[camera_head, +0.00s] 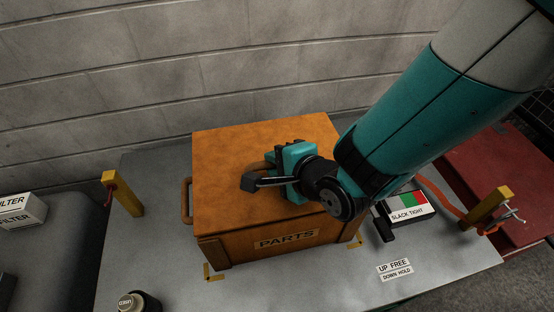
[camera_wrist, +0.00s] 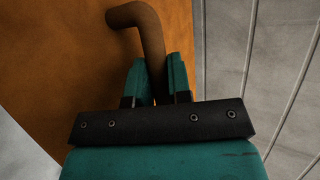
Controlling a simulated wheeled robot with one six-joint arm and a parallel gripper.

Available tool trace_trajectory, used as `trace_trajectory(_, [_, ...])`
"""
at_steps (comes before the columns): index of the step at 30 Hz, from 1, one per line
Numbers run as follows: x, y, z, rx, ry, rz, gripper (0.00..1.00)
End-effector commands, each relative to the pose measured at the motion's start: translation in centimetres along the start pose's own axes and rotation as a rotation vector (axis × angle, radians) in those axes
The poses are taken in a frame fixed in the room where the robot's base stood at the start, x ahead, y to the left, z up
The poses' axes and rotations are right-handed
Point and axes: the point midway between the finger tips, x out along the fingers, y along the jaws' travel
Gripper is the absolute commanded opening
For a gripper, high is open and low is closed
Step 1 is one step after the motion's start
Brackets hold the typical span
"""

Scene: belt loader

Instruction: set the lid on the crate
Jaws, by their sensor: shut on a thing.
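The orange-brown lid (camera_head: 228,160) lies flat over the wooden crate (camera_head: 222,251), which has a PARTS label on its front. Its edges look roughly lined up with the crate walls; whether it rests fully on the rim or sits slightly above it, I cannot tell. My gripper (camera_head: 272,165) is above the lid's middle. In the wrist view, my gripper (camera_wrist: 156,80) is shut on the lid's bent brown handle (camera_wrist: 143,25), with the lid (camera_wrist: 80,65) behind it. My gripper and wrist hide part of the lid and handle in the head view.
The crate stands on a grey deck (camera_head: 150,255) between two yellow posts (camera_head: 124,195) (camera_head: 487,208). An orange strap (camera_head: 447,203) and a SLACK TIGHT box (camera_head: 408,208) are on the right. A block wall (camera_head: 100,80) is close behind. FILTER boxes (camera_head: 20,210) stand left.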

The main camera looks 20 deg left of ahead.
Motion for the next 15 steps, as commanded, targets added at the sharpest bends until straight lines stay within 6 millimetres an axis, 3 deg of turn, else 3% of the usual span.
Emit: trace_trajectory(15, [0.36, 0.50, -0.12, 0.000, -0.001, -0.003, 0.00])
